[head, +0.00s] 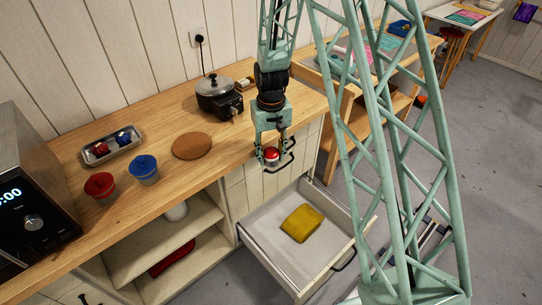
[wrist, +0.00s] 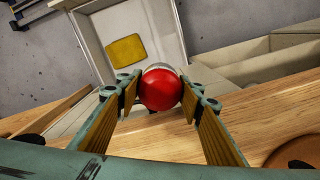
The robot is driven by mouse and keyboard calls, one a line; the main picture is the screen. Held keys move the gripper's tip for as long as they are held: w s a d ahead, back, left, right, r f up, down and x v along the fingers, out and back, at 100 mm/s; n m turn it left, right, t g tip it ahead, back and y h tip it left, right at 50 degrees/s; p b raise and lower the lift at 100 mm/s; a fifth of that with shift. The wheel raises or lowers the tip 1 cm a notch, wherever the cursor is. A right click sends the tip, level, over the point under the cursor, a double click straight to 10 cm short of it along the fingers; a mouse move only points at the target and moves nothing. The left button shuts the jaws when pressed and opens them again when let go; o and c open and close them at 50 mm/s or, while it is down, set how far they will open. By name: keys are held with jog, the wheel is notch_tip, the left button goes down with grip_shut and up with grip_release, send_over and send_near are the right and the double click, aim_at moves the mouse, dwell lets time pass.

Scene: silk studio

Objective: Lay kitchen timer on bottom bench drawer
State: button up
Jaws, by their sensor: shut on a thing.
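The kitchen timer (head: 271,154) is a small round red thing with a pale band. My gripper (head: 271,156) is shut on it and holds it in the air near the bench's front edge, above the back of the open drawer. In the wrist view the timer (wrist: 161,89) sits between the two fingertips (wrist: 160,92). The bottom bench drawer (head: 344,218) is pulled out below. A folded yellow cloth (head: 302,223) lies in it, with bare drawer floor around it. The drawer also shows in the wrist view (wrist: 165,35), with the cloth (wrist: 126,49) in it.
On the wooden bench top (head: 160,205) stand a pot on a hot plate (head: 215,97), a cork mat (head: 192,146), a red pot (head: 100,187), a blue pot (head: 144,169) and a metal tray (head: 112,151). A microwave (head: 30,185) stands at the left. Open shelves lie left of the drawer.

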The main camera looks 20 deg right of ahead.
jog(key=shift+f+b, duration=1)
jog(key=shift+f, duration=0.3)
jog(key=shift+d, duration=0.1)
